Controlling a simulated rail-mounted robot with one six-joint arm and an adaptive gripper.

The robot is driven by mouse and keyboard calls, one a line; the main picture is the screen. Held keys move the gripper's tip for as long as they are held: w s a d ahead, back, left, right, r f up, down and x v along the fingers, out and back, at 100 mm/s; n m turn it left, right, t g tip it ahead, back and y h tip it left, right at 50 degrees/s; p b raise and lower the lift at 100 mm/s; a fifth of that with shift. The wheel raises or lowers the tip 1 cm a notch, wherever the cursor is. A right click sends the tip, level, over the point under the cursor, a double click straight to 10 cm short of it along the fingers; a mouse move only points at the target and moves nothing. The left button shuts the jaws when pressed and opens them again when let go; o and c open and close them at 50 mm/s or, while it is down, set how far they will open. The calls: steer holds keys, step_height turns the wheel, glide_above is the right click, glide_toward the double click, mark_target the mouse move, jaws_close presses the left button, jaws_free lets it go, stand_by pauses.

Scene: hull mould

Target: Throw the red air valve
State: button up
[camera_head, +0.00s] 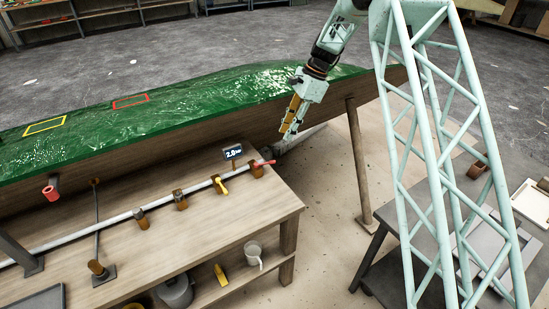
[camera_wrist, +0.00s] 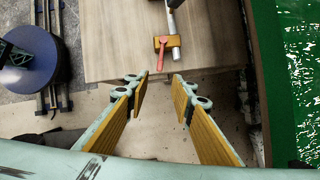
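The red air valve (camera_head: 263,163) is a small red lever on a brown block at the right end of the white pipe, near the bench's right end. In the wrist view the red lever (camera_wrist: 165,50) lies ahead of the fingers, pointing down the picture from its orange-brown block. My gripper (camera_head: 287,130) hangs above and to the right of the valve, beside the hull. In the wrist view its two yellow-padded fingers (camera_wrist: 161,79) stand wide apart with nothing between them. The lever is apart from the fingers.
A gauge sign (camera_head: 233,152) stands just behind the valve. A yellow valve (camera_head: 221,185) sits on the pipe to the left. The green hull mould (camera_head: 190,105) runs behind the wooden bench (camera_head: 215,230). A hull support post (camera_head: 359,165) stands to the right.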

steer(key=shift+b+x, duration=1.3)
steer(key=shift+x, duration=5.6)
steer(key=shift+s+d, duration=0.1)
jaws_close()
